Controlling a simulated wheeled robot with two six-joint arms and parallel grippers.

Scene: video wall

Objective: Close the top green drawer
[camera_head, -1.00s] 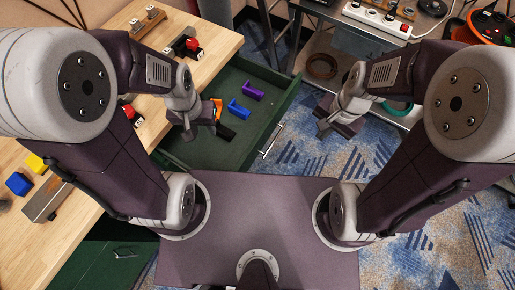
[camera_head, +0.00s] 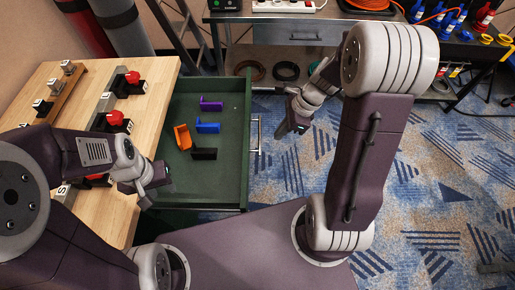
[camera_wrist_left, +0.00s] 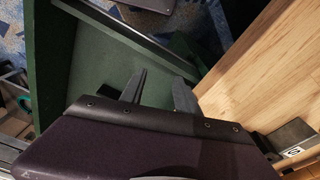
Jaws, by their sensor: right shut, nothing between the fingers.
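The green drawer (camera_head: 215,182) is pulled out from under the wooden worktop in the head view. Its front panel and silver handle (camera_head: 256,133) face right. Inside lie a purple piece (camera_head: 211,104), a blue piece (camera_head: 208,127), an orange piece (camera_head: 182,137) and a black piece (camera_head: 204,154). My right gripper (camera_head: 297,122) is shut and empty, to the right of the handle and apart from it. My left gripper (camera_head: 157,187) is by the worktop edge at the drawer's near left; in the left wrist view its two fingers (camera_wrist_left: 158,90) are spread, with nothing seen between them.
The wooden worktop (camera_head: 80,110) on the left carries black blocks with red buttons (camera_head: 117,118). A metal bench (camera_head: 290,58) with a power strip stands at the back, cable coils (camera_head: 286,71) on its lower shelf. Patterned carpet (camera_head: 430,200) is free on the right.

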